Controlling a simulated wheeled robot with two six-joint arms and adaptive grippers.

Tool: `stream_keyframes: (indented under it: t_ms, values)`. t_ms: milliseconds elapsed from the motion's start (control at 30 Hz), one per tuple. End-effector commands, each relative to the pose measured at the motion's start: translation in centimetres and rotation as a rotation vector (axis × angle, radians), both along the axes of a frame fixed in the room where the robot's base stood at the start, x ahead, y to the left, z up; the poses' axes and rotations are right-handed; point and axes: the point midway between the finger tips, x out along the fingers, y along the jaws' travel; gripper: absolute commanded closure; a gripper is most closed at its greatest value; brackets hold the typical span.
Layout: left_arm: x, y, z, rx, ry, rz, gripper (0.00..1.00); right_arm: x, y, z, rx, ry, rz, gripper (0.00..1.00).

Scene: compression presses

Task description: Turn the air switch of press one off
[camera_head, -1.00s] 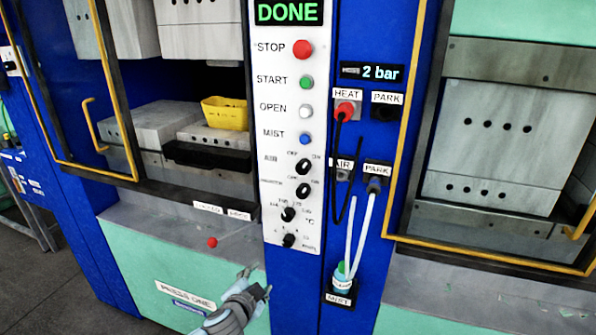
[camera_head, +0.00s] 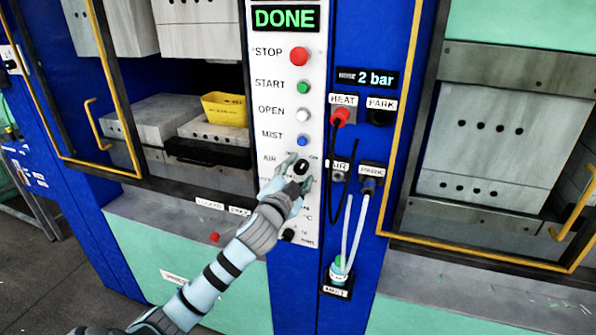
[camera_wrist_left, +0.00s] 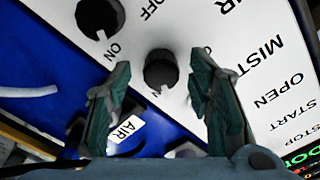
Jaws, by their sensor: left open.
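The air switch of press one is a black rotary knob (camera_head: 300,166) on the white control panel, just below the blue MIST button. My left gripper (camera_head: 296,173) is open in front of the panel, with its fingers around the knob. In the left wrist view the knob (camera_wrist_left: 161,70) stands between the two open fingers (camera_wrist_left: 163,66), with a gap on each side. An ON label shows beside it. The gripper hides part of the panel and the knobs below. My right gripper is not in view.
Another black knob (camera_wrist_left: 100,17) sits close beside the left finger in the wrist view. A red stop button (camera_head: 299,56), green start button (camera_head: 303,88) and white open button (camera_head: 302,115) line the panel above. Hoses (camera_head: 353,225) hang to the right.

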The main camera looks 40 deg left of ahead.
Motion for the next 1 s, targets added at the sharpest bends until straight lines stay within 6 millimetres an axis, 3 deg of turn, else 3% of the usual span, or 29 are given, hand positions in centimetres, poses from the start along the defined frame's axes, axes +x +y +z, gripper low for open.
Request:
stream_keyframes:
  t_ms: [267, 567, 1000]
  values:
    - [0.24, 0.07, -0.1, 0.001, 0.001, -0.001, 0.54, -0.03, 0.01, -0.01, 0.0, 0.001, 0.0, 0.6]
    - [0.21, 0.07, -0.11, 0.001, 0.001, -0.001, 1.0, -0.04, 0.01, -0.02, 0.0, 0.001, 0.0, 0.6]
    - [0.21, 0.04, -0.15, -0.081, -0.028, -0.001, 1.0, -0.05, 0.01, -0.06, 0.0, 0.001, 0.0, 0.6]
